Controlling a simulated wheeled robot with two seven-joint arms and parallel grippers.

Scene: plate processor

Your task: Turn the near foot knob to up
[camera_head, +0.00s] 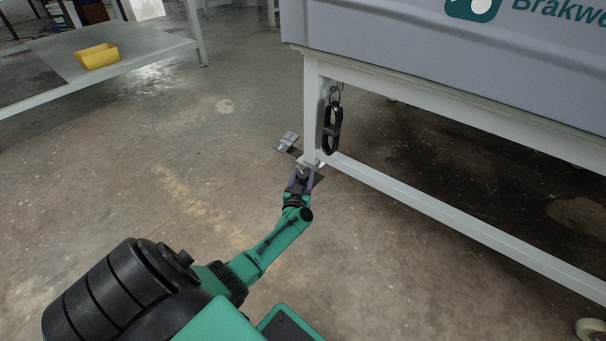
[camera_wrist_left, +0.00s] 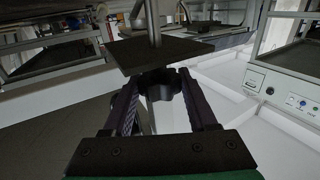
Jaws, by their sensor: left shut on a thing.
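The near foot knob (camera_wrist_left: 158,84) is a dark lobed knob under a flat dark plate (camera_wrist_left: 160,54) in the left wrist view. My left gripper (camera_wrist_left: 160,92) is shut on it, with one finger on either side. In the head view my left gripper (camera_head: 304,175) is low by the floor, at the bottom of the near white table leg (camera_head: 309,110). There the knob is small and mostly hidden by the fingers, so its setting cannot be read. My right gripper is in neither view.
A grey cabinet (camera_head: 430,50) stands on the white frame, whose low rail (camera_head: 450,222) runs right. A black cable loop (camera_head: 332,128) hangs by the leg. A small metal plate (camera_head: 287,142) lies on the floor nearby. A yellow bin (camera_head: 97,57) sits on the left table. Floor left is clear.

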